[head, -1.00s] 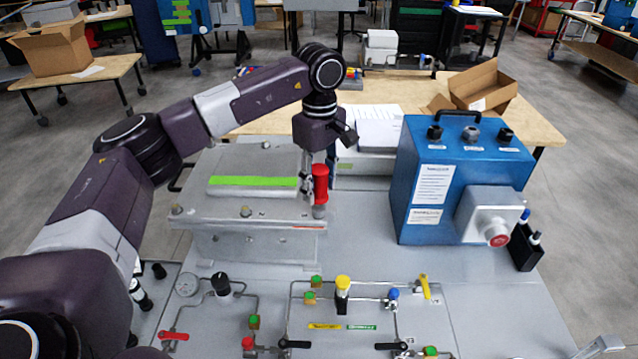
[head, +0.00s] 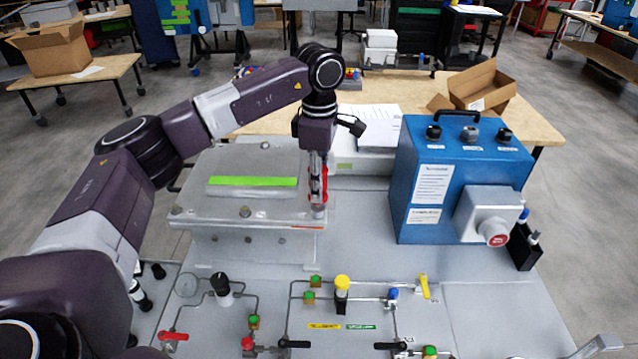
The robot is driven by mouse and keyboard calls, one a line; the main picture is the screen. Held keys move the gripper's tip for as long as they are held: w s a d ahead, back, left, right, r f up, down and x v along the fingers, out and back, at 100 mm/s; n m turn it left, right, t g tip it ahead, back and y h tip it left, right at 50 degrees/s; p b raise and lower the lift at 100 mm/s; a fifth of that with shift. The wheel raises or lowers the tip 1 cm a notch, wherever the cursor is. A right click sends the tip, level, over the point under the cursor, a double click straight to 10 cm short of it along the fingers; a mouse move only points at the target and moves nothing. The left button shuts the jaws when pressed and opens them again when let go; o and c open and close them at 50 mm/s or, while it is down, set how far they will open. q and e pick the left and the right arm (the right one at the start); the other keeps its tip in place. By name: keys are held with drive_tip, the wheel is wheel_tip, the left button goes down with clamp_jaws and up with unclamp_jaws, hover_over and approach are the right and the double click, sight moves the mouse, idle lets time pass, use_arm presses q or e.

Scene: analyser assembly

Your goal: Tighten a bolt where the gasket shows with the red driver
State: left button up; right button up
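The grey metal housing with its cover plate (head: 212,207) stands left of centre, with a green strip on top. Bolt heads show on its cover, one at the left corner (head: 177,210) and one at the front middle (head: 245,212). A thin red-orange line of gasket (head: 307,227) shows under the cover's front edge near the right corner. My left gripper (head: 318,188) points down over that corner, shut on the red driver (head: 325,184). The driver is upright and mostly hidden by the fingers; its tip and any bolt beneath it cannot be made out. My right gripper is out of view.
A blue analyser box (head: 460,180) stands to the right, with a red button on its grey side housing. Valves, pipes and a yellow-capped part (head: 342,287) lie in front of the housing. An open carton (head: 480,88) sits behind.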

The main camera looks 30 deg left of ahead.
use_arm(q)
clamp_jaws()
drive_tip(key=m, duration=1.2)
drive_tip(key=shift+s+a+m, duration=0.1)
drive_tip(key=shift+m, duration=0.2)
drive_tip(key=o, duration=0.6)
unclamp_jaws()
drive_tip(key=shift+m, duration=0.6)
drive_tip(key=o, duration=0.3)
drive_tip(key=shift+c, duration=0.4)
